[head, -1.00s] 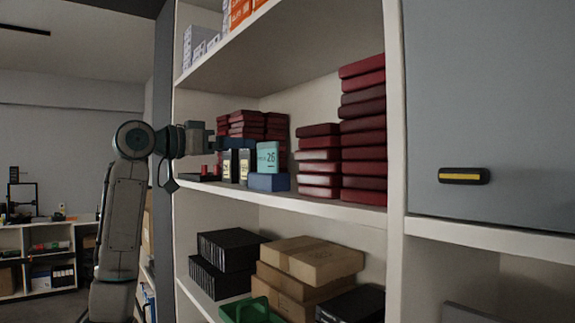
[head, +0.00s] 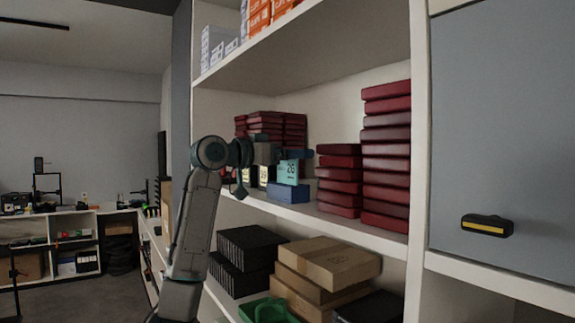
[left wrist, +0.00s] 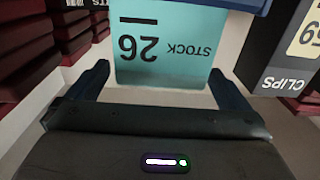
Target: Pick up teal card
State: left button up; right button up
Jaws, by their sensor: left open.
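The teal card (head: 288,172), marked "STOCK 26", stands upright on a blue box (head: 288,193) on the middle shelf. In the left wrist view the card (left wrist: 165,52) appears upside down, between the two finger tips. My left gripper (head: 297,154) is open at the card's upper part, one finger to each side. A gap shows beside each finger in the wrist view, so it does not look gripped. In the head view the gripper hides the card's top edge. My right gripper is not in view.
A dark "CLIPS" box (left wrist: 283,45) stands close beside the card. Dark red boxes are stacked behind (head: 268,128) and to the right (head: 386,150). The upper shelf (head: 320,50) spans above. Brown cartons (head: 328,262) and black boxes (head: 245,255) sit below.

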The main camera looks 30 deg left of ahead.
pick_arm(q)
jog(key=shift+w, duration=0.1)
jog(key=shift+a, duration=0.1)
jog(key=c, duration=1)
